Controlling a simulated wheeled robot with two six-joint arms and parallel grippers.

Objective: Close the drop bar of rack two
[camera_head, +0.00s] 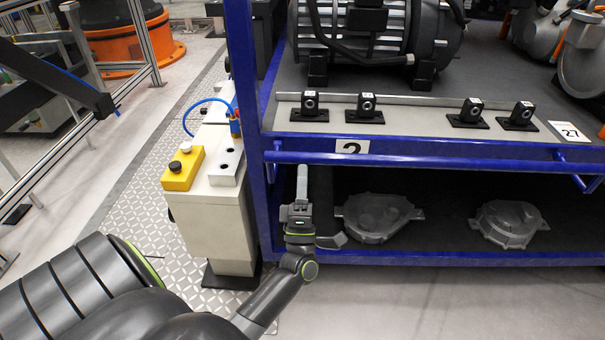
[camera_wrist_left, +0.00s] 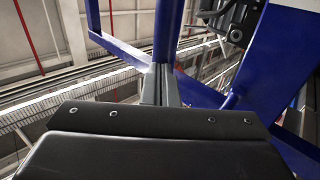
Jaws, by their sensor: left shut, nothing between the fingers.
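Rack two (camera_head: 242,90) has a blue frame and a white plate marked 2 (camera_head: 352,146) on its upper shelf's front edge. The drop bar (camera_head: 430,160) is a blue horizontal tube running just in front of and below that edge, with a short bent arm (camera_head: 580,183) at the right. My left gripper (camera_head: 302,172) points upward, shut and empty, just below the bar near its left end. In the left wrist view, the shut fingers (camera_wrist_left: 160,82) reach up among blue tubes. Whether they touch the bar I cannot tell. My right gripper is out of view.
A grey-white pedestal (camera_head: 215,215) with a yellow button box (camera_head: 183,168) stands close left of the rack. A motor (camera_head: 375,40) and several black bearing blocks sit on the upper shelf. Grey castings (camera_head: 378,216) lie on the lower shelf. Floor in front is clear.

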